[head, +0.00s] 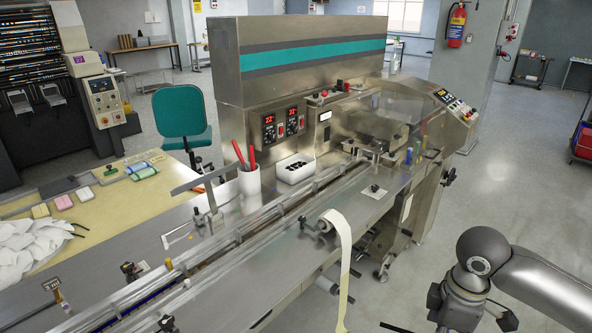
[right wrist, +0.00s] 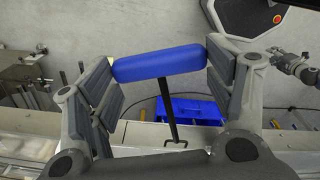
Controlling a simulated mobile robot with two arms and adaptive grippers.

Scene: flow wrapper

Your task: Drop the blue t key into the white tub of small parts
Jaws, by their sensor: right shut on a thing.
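The blue t key (right wrist: 158,64) has a thick blue crossbar handle and a thin black shaft with a small bar at its end. My right gripper (right wrist: 160,66) is shut on the two ends of the blue handle, and the shaft hangs free. In the head view my right wrist stands at the lower right and the fingers are cut off by the bottom edge. The white tub of small parts (head: 293,175), with dark pieces in it, stands on the wrapper's bed at the centre, far from my right arm. My left gripper is not in view.
A white cup (head: 249,184) with red-handled tools stands just left of the tub. A paper roll (head: 333,219) sits on the machine's front side. A blue box (right wrist: 190,108) lies behind the key in the right wrist view.

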